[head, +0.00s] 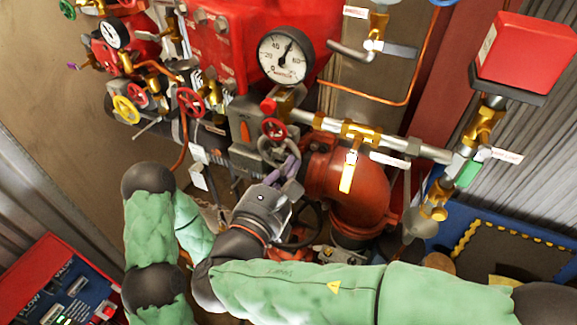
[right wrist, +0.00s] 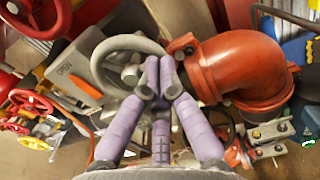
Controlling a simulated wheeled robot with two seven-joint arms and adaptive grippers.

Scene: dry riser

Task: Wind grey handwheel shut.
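The grey handwheel (head: 277,148) is on the red and grey pipework at the centre of the head view. It shows larger in the right wrist view (right wrist: 104,52), its right rim partly hidden by my fingers. My right gripper (head: 290,168) is at the wheel's lower right side in the head view. In the right wrist view its purple fingers (right wrist: 160,72) are drawn together, tips at the right rim. I cannot tell whether the rim is between them. My left arm shows at the left of the head view, but its gripper is not visible.
A small red handwheel (head: 274,129) sits just above the grey one. A pressure gauge (head: 285,57) is above. An orange-red elbow pipe (head: 352,190) is close on the right. A darker wheel (head: 308,222) is below. A grey plate marked OPEN (right wrist: 80,82) is left of the wheel.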

